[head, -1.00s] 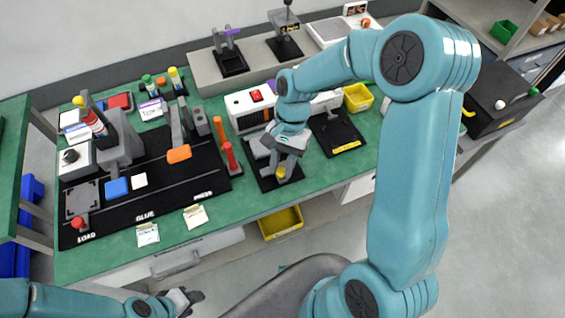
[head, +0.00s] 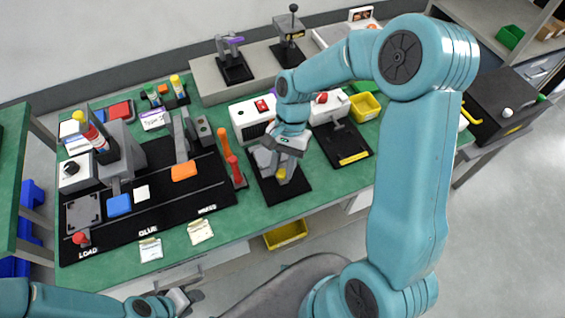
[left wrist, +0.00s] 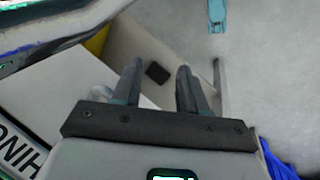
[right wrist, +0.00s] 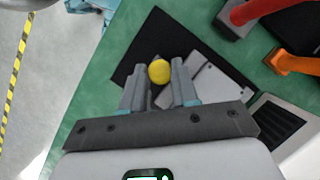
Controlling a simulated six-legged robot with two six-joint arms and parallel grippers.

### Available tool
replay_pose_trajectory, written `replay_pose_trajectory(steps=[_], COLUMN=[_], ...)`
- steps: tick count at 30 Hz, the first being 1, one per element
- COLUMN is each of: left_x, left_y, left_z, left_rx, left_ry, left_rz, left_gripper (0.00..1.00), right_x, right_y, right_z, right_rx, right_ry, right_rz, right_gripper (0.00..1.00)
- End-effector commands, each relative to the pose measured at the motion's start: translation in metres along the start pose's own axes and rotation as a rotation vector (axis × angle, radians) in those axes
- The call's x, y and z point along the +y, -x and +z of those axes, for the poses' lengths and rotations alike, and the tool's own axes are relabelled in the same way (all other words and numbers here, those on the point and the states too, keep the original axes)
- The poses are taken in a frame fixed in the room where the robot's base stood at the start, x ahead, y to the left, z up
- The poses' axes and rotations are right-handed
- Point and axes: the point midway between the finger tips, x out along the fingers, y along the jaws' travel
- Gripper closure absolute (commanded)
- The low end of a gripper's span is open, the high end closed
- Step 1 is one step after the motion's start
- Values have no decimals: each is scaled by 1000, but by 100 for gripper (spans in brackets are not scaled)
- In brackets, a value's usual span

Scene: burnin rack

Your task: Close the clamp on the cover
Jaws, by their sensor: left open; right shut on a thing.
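A clamp with a yellow knob (head: 281,174) stands on a black base plate (head: 300,194) at the front edge of the green bench. My right gripper (head: 282,168) reaches down over it from above. In the right wrist view the yellow knob (right wrist: 159,71) shows between the fingertips of my right gripper (right wrist: 159,80), which is shut on the clamp handle. A flat light grey part (right wrist: 212,86), perhaps the cover, lies beside the knob; my fingers hide some of it. My left gripper (head: 184,298) is open and empty, low in front of the bench; it also shows in the left wrist view (left wrist: 158,75).
A red and an orange upright handle (head: 225,145) stand close left of the base plate. A white box with a red switch (head: 262,105) stands behind. Another black fixture (head: 350,150) is to the right. A yellow bin (head: 286,235) sits below the bench edge.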

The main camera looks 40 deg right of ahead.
Motion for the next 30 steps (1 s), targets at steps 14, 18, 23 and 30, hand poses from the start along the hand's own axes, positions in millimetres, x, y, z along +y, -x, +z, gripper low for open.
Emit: replay_pose_trajectory(steps=[14,18,23,30], left_x=[0,0,0,1], left_y=[0,1,1,3], left_z=[0,0,0,0], left_rx=[0,0,0,0], left_ry=[0,0,0,0], left_rz=[0,0,0,0], left_gripper=[57,57,57,57], right_x=[-2,-2,-2,-2], right_y=[4,8,34,99], right_z=[-1,-1,-1,0], right_rx=[17,17,19,21], right_ry=[0,0,0,0], right_rz=[-19,-19,-21,-23], right_gripper=[46,46,46,46])
